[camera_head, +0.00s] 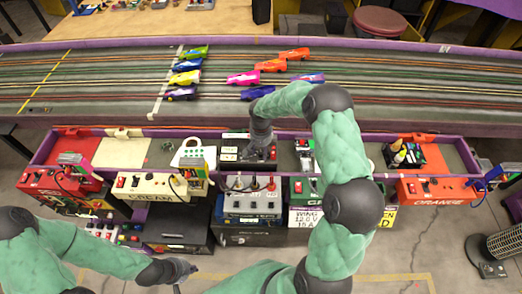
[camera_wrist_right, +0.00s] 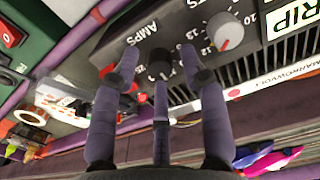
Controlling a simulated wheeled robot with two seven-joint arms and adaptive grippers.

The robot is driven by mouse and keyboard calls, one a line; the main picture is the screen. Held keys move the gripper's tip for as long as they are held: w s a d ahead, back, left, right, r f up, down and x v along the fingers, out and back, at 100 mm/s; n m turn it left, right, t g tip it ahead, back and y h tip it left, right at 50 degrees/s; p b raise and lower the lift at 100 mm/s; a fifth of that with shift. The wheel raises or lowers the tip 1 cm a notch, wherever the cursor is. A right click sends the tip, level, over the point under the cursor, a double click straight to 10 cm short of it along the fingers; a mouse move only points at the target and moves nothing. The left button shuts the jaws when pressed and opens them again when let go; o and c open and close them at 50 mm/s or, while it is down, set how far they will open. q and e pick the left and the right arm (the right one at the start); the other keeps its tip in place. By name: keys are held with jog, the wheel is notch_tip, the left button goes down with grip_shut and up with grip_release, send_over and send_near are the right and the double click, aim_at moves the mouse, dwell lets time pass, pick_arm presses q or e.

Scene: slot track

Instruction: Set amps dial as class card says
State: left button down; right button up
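The amps dial (camera_wrist_right: 159,64) is a black knob beside the printed word AMPS on a dark panel in the right wrist view. Its pointer setting is not readable. My right gripper (camera_wrist_right: 160,72) is open around it, with gaps between fingers and knob. In the head view my right gripper (camera_head: 260,148) is over the dark unit in the purple-edged trough, hiding the dial. A white card (camera_head: 307,217) at the front seems to read WING, 12.0 V, 15 A. My left gripper (camera_head: 181,268) is low at the front, away from the dial; its fingers are unclear.
The cream unit (camera_head: 150,186), grey unit (camera_head: 252,202) and orange unit (camera_head: 437,188) line the front. Several toy cars stand on the track (camera_head: 375,85) behind.

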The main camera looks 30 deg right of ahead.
aim_at(261, 152)
jog(key=shift+r, duration=0.1)
notch_tip(261, 152, up, 12)
dwell(0.7)
jog(key=shift+s+f, duration=0.1)
jog(key=shift+f, duration=0.1)
dwell(0.3)
